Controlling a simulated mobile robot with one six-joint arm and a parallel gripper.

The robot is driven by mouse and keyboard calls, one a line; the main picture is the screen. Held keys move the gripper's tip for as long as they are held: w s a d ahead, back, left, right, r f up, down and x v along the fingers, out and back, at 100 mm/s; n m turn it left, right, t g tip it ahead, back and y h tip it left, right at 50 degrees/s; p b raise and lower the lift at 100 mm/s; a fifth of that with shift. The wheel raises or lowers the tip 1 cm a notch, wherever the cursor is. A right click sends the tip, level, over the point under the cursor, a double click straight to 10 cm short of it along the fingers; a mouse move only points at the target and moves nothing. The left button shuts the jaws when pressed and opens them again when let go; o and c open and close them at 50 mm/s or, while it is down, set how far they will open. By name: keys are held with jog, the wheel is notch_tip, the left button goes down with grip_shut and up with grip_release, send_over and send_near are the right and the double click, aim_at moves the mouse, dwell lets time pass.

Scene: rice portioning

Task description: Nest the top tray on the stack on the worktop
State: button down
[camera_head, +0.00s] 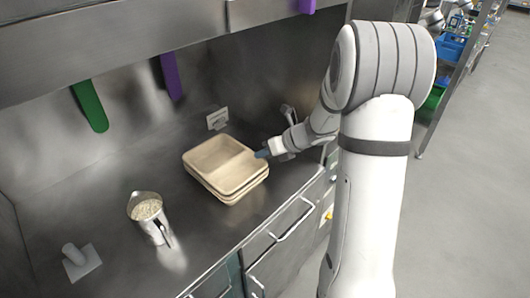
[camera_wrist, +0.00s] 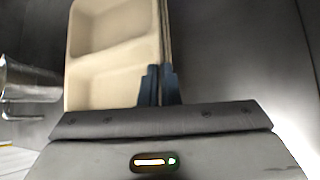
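A stack of beige two-compartment trays stands on the steel worktop in the head view. The top tray (camera_head: 222,147) lies over the lower trays (camera_head: 232,199), whose rims show beneath its near edges; I cannot tell whether it is fully seated. My gripper (camera_head: 263,153) is at the right edge of the stack. In the wrist view, the top tray (camera_wrist: 112,62) is empty, and the dark blue fingers of my gripper (camera_wrist: 160,86) are close together, one on each side of its edge wall. They look shut on that wall; the contact itself is partly hidden.
A metal jug (camera_head: 150,214) of rice stands left of the trays; it also shows in the wrist view (camera_wrist: 28,82). A pale tool with an upright handle (camera_head: 79,260) lies at the front left. A wall socket (camera_head: 217,118) is behind the stack. Worktop (camera_head: 110,190) between is clear.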

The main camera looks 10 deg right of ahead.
jog(key=c, duration=1.6)
grip_release()
jog(key=v, duration=0.8)
jog(key=shift+w, duration=0.1)
